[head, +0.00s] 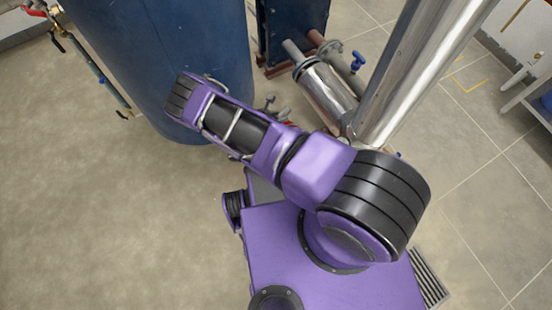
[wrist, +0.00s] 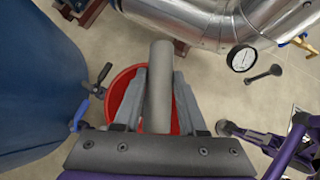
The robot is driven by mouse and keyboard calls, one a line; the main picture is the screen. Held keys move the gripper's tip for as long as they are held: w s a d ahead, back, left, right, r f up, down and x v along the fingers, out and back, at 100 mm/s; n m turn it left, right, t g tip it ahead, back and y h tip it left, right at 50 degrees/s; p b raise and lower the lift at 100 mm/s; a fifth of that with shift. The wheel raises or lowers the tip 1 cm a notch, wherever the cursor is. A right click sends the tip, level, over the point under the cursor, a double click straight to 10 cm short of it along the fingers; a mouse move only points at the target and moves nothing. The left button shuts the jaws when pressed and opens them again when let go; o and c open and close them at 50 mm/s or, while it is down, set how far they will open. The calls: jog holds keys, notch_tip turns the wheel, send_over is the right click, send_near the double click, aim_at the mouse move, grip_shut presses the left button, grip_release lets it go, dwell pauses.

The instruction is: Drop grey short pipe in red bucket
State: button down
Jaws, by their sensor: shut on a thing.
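In the wrist view my gripper (wrist: 160,75) is shut on the grey short pipe (wrist: 159,95). The pipe is a plain grey cylinder between the two fingers, its far end sticking out past the fingertips. The red bucket (wrist: 119,86) shows behind the fingers and pipe, its rim and inside partly covered by them. The pipe overlaps the bucket in the picture; the height between them cannot be told. In the head view my own arm hides the gripper and pipe, and the bucket is not clearly visible.
A large blue tank (head: 165,60) stands left of the arm, also close in the wrist view (wrist: 35,80). Shiny metal piping (head: 330,88) with a gauge (wrist: 241,58) lies beyond. Blue-handled valves (wrist: 82,108) sit beside the bucket. Open floor (head: 90,210) is at the left.

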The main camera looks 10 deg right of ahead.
notch_tip(320, 180, down, 5)
jog(key=b, duration=0.4)
jog(key=shift+c, duration=1.9)
grip_release()
jog(key=p+v, duration=0.3)
jog(key=v, duration=1.4)
jog(key=shift+a, duration=0.15)
jog(key=shift+r, duration=0.2)
